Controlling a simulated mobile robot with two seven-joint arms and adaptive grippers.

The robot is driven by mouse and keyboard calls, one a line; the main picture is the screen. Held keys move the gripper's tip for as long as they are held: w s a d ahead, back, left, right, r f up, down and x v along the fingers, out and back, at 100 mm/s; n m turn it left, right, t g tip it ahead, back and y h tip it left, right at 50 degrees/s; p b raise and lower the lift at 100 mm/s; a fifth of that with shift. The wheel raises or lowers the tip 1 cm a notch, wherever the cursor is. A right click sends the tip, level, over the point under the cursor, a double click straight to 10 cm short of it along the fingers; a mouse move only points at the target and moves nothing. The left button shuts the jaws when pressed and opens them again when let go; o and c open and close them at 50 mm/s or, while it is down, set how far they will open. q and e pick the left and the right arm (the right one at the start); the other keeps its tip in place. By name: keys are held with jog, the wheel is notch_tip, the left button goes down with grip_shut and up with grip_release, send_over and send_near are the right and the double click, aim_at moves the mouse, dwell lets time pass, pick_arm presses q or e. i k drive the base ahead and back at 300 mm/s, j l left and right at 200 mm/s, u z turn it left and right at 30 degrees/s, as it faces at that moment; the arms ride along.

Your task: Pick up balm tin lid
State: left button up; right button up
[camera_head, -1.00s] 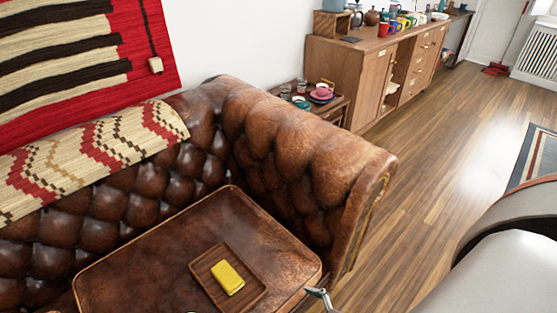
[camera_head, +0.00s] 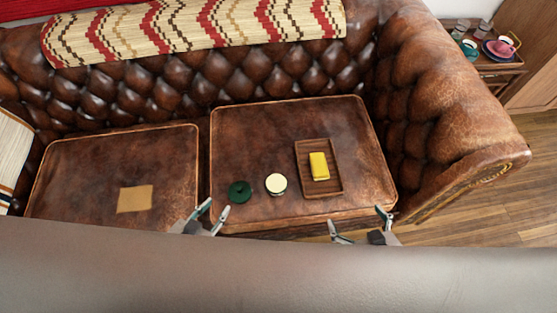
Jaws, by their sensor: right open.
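A round dark green lid (camera_head: 239,192), which looks like the balm tin lid, lies on the right seat cushion of the brown leather sofa. Just right of it stands an open round tin (camera_head: 276,184) with a cream-coloured top surface. My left gripper (camera_head: 218,204) is open and empty, at the cushion's front edge, just in front and left of the lid and apart from it. My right gripper (camera_head: 358,220) is open and empty at the right front of the same cushion, well away from the lid. Its fingers are spread wide.
A wooden tray (camera_head: 305,182) with a yellow block (camera_head: 319,166) lies right of the tin. A tan square (camera_head: 135,199) lies on the left cushion. The sofa's back and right arm (camera_head: 450,110) bound the seat. A side table (camera_head: 490,62) holds dishes.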

aim_at(239, 193)
jog(key=u, duration=0.65)
jog(key=z, duration=0.55)
jog(key=k+l+u, duration=0.1)
jog(key=l+u, duration=0.2)
jog(key=u, duration=0.15)
jog(key=k+l+u, duration=0.15)
jog(key=u, duration=0.25)
jog(key=l, duration=0.1)
